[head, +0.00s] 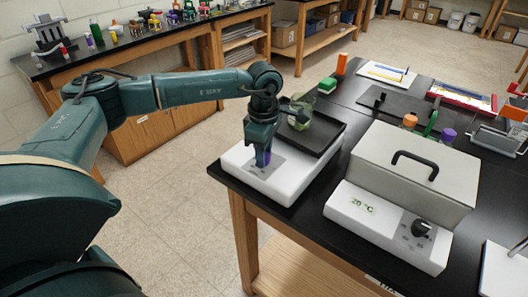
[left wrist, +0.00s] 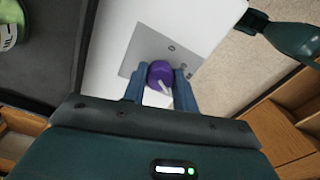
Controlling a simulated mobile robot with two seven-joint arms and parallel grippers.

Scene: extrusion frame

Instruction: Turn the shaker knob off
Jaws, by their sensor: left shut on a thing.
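The shaker (head: 253,175) is a white box with a black tray (head: 322,135) on top, near the front left corner of the black bench. A glass flask with green liquid (head: 298,117) stands on the tray. The shaker's knob (left wrist: 160,74) is purple with a pale pointer mark and sits on a grey panel (left wrist: 146,50). My left gripper (left wrist: 158,86) is shut on the knob, one finger on each side. In the head view the left gripper (head: 263,158) reaches down to the shaker's front panel and mostly hides the knob. My right gripper is not in view.
A water bath (head: 415,165) with a metal lid and a black knob (head: 421,228) stands right of the shaker; its label reads 20 °C. Floor is clear left of the bench.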

